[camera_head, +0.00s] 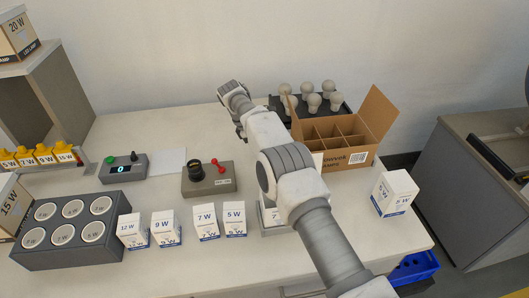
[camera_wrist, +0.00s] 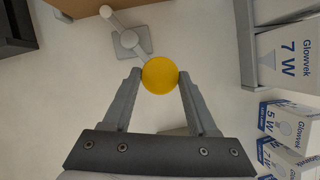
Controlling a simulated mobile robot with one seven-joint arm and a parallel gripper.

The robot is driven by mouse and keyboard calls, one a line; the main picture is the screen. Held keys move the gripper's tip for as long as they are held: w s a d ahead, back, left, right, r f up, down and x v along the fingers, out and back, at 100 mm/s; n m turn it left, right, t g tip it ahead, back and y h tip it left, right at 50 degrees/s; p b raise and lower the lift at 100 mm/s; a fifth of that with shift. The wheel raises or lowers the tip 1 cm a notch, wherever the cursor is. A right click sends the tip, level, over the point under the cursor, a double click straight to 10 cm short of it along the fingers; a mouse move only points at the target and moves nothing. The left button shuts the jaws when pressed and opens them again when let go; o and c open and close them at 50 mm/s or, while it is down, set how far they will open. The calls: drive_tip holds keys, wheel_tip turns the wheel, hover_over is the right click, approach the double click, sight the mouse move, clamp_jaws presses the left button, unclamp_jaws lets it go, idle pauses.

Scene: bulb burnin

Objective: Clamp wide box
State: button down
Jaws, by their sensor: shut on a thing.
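My gripper (camera_wrist: 161,80) is shut on a round yellow knob in the wrist view. The yellow knob (camera_wrist: 160,74) sits between the two fingertips, and a grey clamp lever (camera_wrist: 129,40) runs from it to the upper left. A wide white Glowvek 7 W box (camera_wrist: 288,58) stands in a grey holder (camera_wrist: 250,45) at the right, apart from my fingers. In the head view the 7 W box (camera_head: 267,216) shows only in part, in the grey holder (camera_head: 274,232); my arm hides the rest. My gripper and the knob are hidden there behind my arm.
Several small boxes, including a 5 W box (camera_head: 235,218) and a 7 W box (camera_head: 206,222), stand left of the holder. A cardboard carton (camera_head: 345,158) with dividers stands behind. A larger white box (camera_head: 394,193) stands at the right. A grey switch unit (camera_head: 208,179) stands mid-table.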

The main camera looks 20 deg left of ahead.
drive_tip(key=shift+c, duration=0.9)
unclamp_jaws()
drive_tip(key=shift+d+r+n, duration=0.1)
drive_tip(key=shift+d+n, duration=0.15)
drive_tip(key=shift+n, duration=0.05)
